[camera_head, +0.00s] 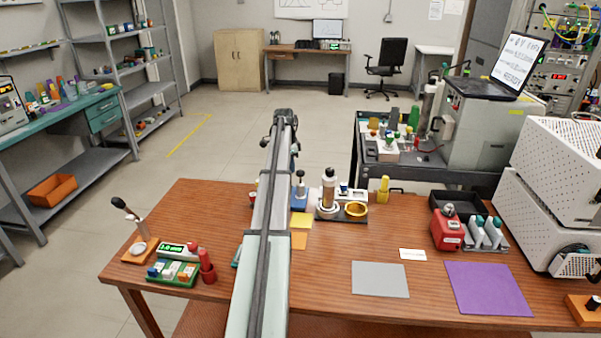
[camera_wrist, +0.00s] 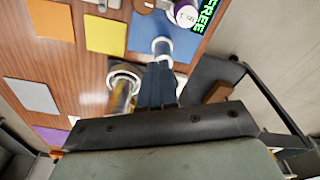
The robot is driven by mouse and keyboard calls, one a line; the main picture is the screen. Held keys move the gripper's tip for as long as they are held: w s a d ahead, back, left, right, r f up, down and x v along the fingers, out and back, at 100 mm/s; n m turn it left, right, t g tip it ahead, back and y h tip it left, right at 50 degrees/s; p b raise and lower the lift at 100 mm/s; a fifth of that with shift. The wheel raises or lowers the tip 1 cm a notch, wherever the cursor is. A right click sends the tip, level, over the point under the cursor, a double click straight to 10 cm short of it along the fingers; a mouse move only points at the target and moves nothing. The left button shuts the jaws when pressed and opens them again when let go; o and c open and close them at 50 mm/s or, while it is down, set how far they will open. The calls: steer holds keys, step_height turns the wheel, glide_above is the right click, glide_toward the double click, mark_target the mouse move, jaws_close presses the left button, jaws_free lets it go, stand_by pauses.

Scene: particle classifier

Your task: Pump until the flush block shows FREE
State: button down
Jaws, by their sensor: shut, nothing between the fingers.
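In the wrist view, a block at the top right corner shows green letters reading FREE (camera_wrist: 206,14). I cannot make that block out in the head view. A white upright cylinder (camera_wrist: 162,46) stands on a blue pad (camera_wrist: 141,42); in the head view a dark-knobbed plunger (camera_head: 300,183) stands there. I cannot tell for sure that it is the pump. My gripper (camera_wrist: 160,66) is shut and empty, its fingertips beside or above the cylinder; contact cannot be told.
A tall metal-and-glass cylinder (camera_wrist: 121,90) stands close beside my fingers; it also shows in the head view (camera_head: 328,190). Yellow (camera_wrist: 105,26) and orange (camera_wrist: 51,20) pads lie flat. The front middle of the table is fairly clear.

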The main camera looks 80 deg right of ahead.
step_height(320, 180, up, 12)
steer(key=w, duration=0.1)
steer(key=shift+a, duration=0.3)
steer(key=shift+w+f, duration=0.15)
stand_by(0.4)
